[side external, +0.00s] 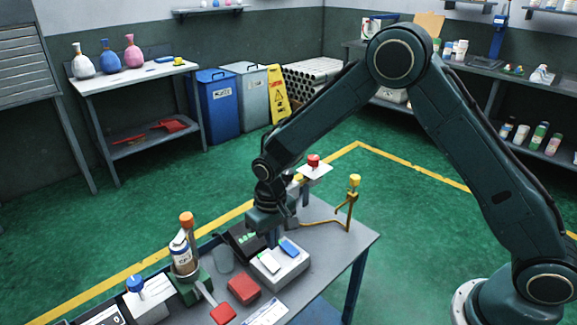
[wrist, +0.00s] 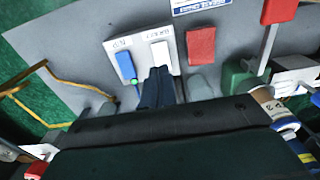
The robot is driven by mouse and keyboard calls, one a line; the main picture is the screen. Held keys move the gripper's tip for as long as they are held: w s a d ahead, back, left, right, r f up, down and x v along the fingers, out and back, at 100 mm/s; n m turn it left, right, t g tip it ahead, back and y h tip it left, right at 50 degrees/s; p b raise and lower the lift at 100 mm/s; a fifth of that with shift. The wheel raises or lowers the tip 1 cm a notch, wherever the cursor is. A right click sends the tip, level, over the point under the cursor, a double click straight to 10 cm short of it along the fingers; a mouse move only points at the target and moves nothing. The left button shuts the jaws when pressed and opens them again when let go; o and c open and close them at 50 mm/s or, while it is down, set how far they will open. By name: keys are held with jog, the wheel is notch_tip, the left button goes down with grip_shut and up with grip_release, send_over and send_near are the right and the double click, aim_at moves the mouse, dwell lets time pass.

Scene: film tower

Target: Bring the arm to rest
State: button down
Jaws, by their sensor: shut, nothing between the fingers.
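My gripper (side external: 273,238) points down above the workbench, with its fingers together and empty. In the wrist view its dark fingertips (wrist: 159,72) are close to a white switch box (wrist: 137,37). The box also shows in the side view (side external: 292,272), under my gripper. It carries a white key (side external: 268,262) and a blue key (side external: 289,247). The fingertips appear just beside the white key; I cannot tell whether they touch it. My wrist housing hides the lower part of the wrist view.
A bottle with an orange cap (side external: 184,252) stands left on a green holder. A red block (side external: 243,289) lies in front of the box. A brass stand with a yellow knob (side external: 354,182) rises at the right bench edge. A red-topped post (side external: 313,161) is behind.

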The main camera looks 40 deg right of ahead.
dwell(0.3)
jog(key=s+d+r+t, duration=0.1)
jog(key=s+d+r, duration=0.15)
jog(key=r, duration=0.45)
jog(key=s+d+r+t, duration=0.1)
jog(key=s+d+r, duration=0.1)
jog(key=s+r, duration=0.35)
jog(key=s+d+r+t, duration=0.1)
jog(key=s+d+r, duration=0.15)
jog(key=r, duration=0.55)
jog(key=s+d+r+t, duration=0.1)
jog(key=s+d+r, duration=0.1)
jog(key=s, duration=0.7)
jog(key=s+d+r+t, duration=0.1)
jog(key=s+d+r, duration=0.2)
jog(key=s, duration=0.5)
jog(key=shift+s+d+r+t, duration=0.25)
jog(key=shift+s+r+t, duration=0.1)
jog(key=shift+r, duration=0.25)
